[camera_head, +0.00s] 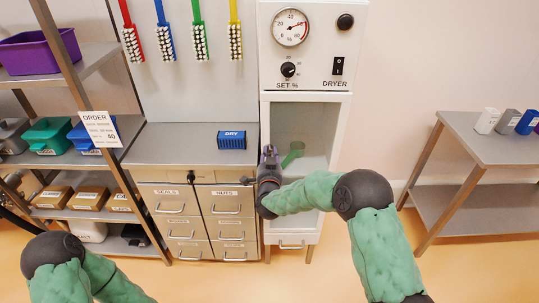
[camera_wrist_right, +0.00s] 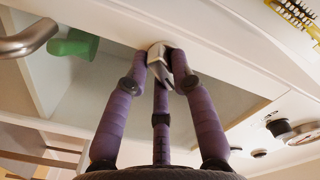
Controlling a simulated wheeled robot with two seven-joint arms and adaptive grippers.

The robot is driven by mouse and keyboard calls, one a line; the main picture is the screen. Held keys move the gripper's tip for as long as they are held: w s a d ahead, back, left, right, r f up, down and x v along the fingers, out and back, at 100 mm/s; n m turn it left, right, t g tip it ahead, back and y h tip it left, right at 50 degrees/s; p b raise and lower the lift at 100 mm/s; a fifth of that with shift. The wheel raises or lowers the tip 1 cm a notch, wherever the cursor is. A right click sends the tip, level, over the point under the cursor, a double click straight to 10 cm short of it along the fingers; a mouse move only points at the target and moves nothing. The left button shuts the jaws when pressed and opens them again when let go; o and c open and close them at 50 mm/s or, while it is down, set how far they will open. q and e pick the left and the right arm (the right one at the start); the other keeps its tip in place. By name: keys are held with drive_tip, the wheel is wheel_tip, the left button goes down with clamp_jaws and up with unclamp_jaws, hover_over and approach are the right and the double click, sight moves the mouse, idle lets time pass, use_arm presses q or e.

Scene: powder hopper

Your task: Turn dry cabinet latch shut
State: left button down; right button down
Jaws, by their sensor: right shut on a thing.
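The white dry cabinet (camera_head: 346,130) stands in the middle of the head view, with a dial and switches on its top panel. My right gripper (camera_head: 270,155) is at the left side of its front opening. In the right wrist view, the purple fingers of this gripper (camera_wrist_right: 160,62) are shut on a small metal latch (camera_wrist_right: 159,58) at the cabinet front. The fingers cover most of the latch, so its angle is hard to tell. A green item (camera_head: 293,153) shows inside the cabinet; it also shows in the right wrist view (camera_wrist_right: 75,44). My left gripper is out of view.
A drawer counter (camera_head: 175,145) with a blue DRY box (camera_head: 231,140) stands left of the cabinet. Several brushes hang above it. A shelf rack with bins is at far left. A side table (camera_head: 480,135) is at right, with open floor between.

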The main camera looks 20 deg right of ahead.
drive_tip(key=n+p, duration=0.1)
drive_tip(key=n, duration=0.5)
drive_tip(key=shift+n, duration=0.3)
drive_tip(key=shift+p, duration=0.3)
drive_tip(key=c, duration=1)
unclamp_jaws()
drive_tip(key=shift+c, duration=0.2)
drive_tip(key=shift+r, duration=0.1)
drive_tip(key=v, duration=1.2)
